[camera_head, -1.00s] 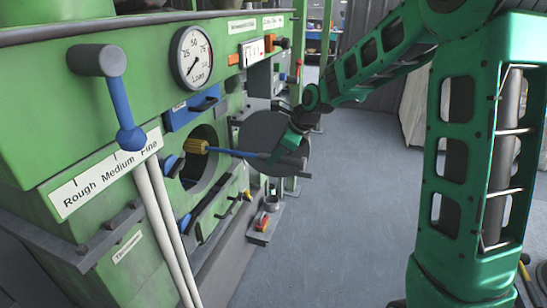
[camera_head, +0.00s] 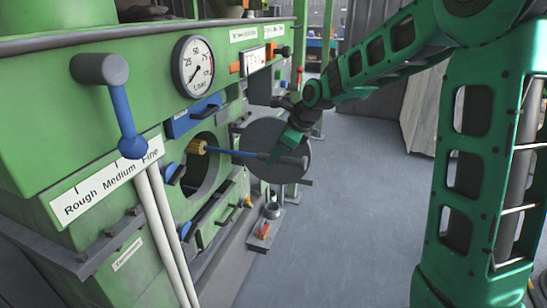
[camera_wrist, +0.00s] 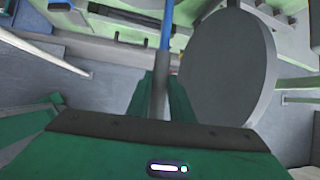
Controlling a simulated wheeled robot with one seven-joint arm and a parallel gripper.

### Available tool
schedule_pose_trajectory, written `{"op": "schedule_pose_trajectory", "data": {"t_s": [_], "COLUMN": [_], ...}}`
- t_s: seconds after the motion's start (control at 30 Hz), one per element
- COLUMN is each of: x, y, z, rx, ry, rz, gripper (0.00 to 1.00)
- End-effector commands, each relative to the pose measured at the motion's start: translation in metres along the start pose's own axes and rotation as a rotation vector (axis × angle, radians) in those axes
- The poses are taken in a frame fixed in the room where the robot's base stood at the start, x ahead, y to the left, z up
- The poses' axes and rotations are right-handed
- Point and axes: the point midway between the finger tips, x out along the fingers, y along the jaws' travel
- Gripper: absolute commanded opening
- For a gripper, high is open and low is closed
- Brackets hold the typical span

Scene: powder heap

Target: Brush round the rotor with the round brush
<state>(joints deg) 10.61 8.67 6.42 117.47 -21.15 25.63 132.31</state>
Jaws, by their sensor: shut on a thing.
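The round brush has a yellow bristle head (camera_head: 196,147), a blue shaft (camera_head: 230,152) and a grey handle. My gripper (camera_head: 278,152) is shut on the handle, and the wrist view shows the handle (camera_wrist: 159,95) between the two green fingers. The brush lies roughly level, its head at the mouth of the round opening (camera_head: 208,165) in the green machine (camera_head: 60,130). I cannot tell whether the bristles touch anything. The rotor is not clearly seen; the inside of the opening is dark. In the wrist view the brush head is out of sight.
A round grey door (camera_head: 290,135) stands open right beside my gripper; it also shows in the wrist view (camera_wrist: 228,70). A lever with a blue handle (camera_head: 125,115) and a dial gauge (camera_head: 193,66) are on the machine's front. The grey floor (camera_head: 350,220) to the right is clear.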

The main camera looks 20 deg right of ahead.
Motion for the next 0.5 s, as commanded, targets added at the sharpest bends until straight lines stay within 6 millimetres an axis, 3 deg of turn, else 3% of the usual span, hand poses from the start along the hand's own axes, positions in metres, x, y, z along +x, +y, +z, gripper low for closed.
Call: {"op": "schedule_pose_trajectory", "data": {"t_s": [0.5], "x": [-0.019], "y": [0.014], "z": [0.011], "rx": [-0.001], "ry": [-0.001], "rz": [-0.001], "gripper": [0.00]}}
